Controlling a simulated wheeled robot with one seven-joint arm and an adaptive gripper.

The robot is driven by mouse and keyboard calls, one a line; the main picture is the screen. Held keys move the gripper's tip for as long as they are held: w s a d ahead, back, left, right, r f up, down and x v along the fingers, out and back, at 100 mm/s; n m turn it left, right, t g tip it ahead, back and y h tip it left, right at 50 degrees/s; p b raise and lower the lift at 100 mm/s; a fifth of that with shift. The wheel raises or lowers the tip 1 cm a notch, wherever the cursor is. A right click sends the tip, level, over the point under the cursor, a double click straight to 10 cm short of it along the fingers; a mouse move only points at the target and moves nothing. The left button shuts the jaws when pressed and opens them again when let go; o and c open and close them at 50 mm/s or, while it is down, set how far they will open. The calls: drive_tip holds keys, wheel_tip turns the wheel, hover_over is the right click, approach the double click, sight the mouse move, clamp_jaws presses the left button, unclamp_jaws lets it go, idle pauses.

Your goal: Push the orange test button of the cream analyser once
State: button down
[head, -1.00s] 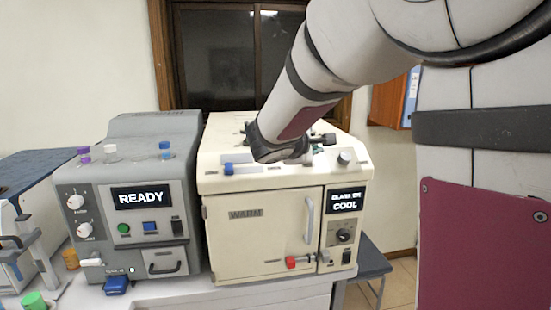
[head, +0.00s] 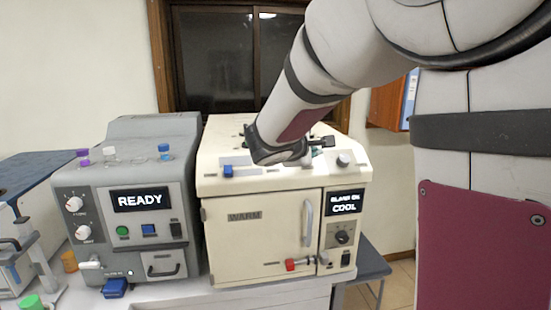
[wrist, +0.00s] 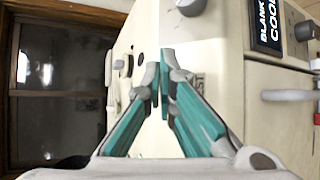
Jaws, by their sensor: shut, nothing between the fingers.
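The cream analyser (head: 262,262) stands on the bench with its door shut; its small display (head: 345,202) reads "BLANK OK" and "COOL", and also shows in the wrist view (wrist: 267,22). My gripper (wrist: 163,78) is shut and empty, its teal fingers meeting at grey tips over the analyser's cream surface. Dark letters ending in "ST" show just right of the tips. I cannot see the orange test button in either view; the gripper may cover it. In the head view my wrist hangs over the analyser's top and hides most of the fingers.
A grey knob (head: 343,160) and a blue part (head: 228,170) sit on the analyser's top edge. A grey machine (head: 125,240) showing "READY" stands close at the left. A window is behind.

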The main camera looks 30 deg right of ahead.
drive_tip(key=shift+w+f, duration=0.1)
drive_tip(key=shift+w+d+f+b, duration=0.15)
drive_tip(key=shift+f+b, duration=0.1)
drive_tip(key=shift+b, duration=0.15)
drive_tip(key=shift+w+f+b, duration=0.25)
drive_tip(key=shift+f+b, duration=0.1)
drive_tip(key=shift+b, duration=0.05)
idle(1.1)
drive_tip(key=shift+r, duration=0.1)
drive_tip(key=shift+s+r+p, duration=0.45)
drive_tip(key=shift+r, duration=0.15)
drive_tip(key=shift+s+r, duration=0.1)
drive_tip(key=shift+r, duration=0.05)
drive_tip(key=s+r+p, duration=0.1)
drive_tip(key=r+p, duration=0.1)
drive_tip(key=s+a+r+p, duration=0.1)
drive_tip(key=r, duration=0.1)
drive_tip(key=shift+s, duration=0.3)
drive_tip(key=shift+f, duration=0.1)
